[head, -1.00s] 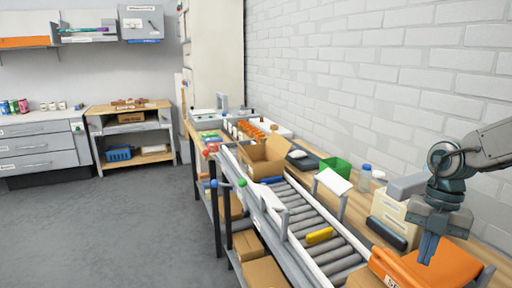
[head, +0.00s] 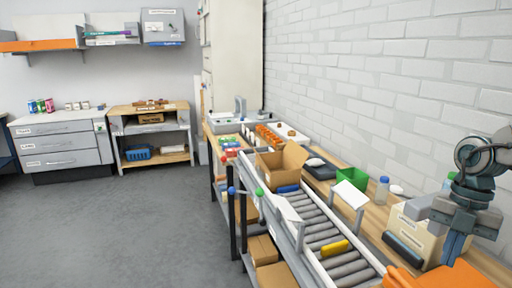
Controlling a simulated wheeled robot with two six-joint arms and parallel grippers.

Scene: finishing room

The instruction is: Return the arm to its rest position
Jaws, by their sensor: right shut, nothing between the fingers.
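My right gripper (head: 455,246) is at the right of the head view, pointing down. Its blue fingers are shut with nothing between them. It is in front of the cream box (head: 415,228) and above an orange item (head: 445,277) at the bottom edge. I cannot tell how high above the orange item it is. My left gripper does not show.
An open cardboard box (head: 280,162), a green bin (head: 351,179) and a bottle (head: 382,190) stand nearby. The grey floor (head: 130,230) at left is clear.

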